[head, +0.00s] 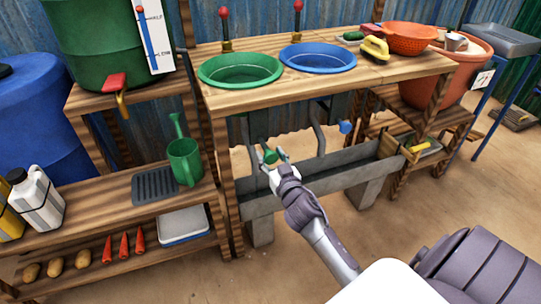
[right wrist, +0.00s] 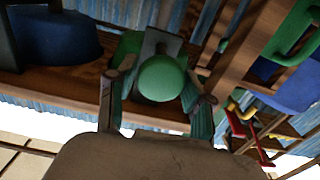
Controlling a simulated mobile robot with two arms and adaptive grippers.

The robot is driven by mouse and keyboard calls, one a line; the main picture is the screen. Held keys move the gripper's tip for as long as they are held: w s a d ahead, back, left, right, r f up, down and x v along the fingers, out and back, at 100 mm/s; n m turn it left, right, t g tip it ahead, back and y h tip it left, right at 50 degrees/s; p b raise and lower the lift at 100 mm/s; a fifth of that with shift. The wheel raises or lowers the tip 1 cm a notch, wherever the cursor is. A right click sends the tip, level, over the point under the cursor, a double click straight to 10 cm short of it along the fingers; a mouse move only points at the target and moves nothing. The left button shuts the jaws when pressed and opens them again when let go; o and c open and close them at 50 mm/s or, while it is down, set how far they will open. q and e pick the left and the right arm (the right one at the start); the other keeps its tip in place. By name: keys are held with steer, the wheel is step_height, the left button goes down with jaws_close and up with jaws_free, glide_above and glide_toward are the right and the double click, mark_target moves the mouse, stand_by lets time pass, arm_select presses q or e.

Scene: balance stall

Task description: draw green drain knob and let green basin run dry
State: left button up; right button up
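The green basin (head: 240,70) is set in the wooden counter, left of the blue basin (head: 318,58); I cannot tell its water level. The round green drain knob (head: 270,157) is below the counter under the green basin. My right gripper (head: 274,163) is at this knob. In the right wrist view, the green knob (right wrist: 162,78) shows between the two spread fingers of my right gripper (right wrist: 154,92). A gap shows beside the left finger; whether the right finger touches the knob I cannot tell. My left gripper is out of view.
A blue knob (head: 346,127) sits under the blue basin to the right. A grey trough (head: 330,178) runs below the drain pipes. A green watering can (head: 185,160) stands on the lower left shelf. An orange colander (head: 410,38) is on the counter's right. The floor in front is clear.

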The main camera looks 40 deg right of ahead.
steer(key=shift+o, duration=0.7)
steer(key=v, duration=1.2)
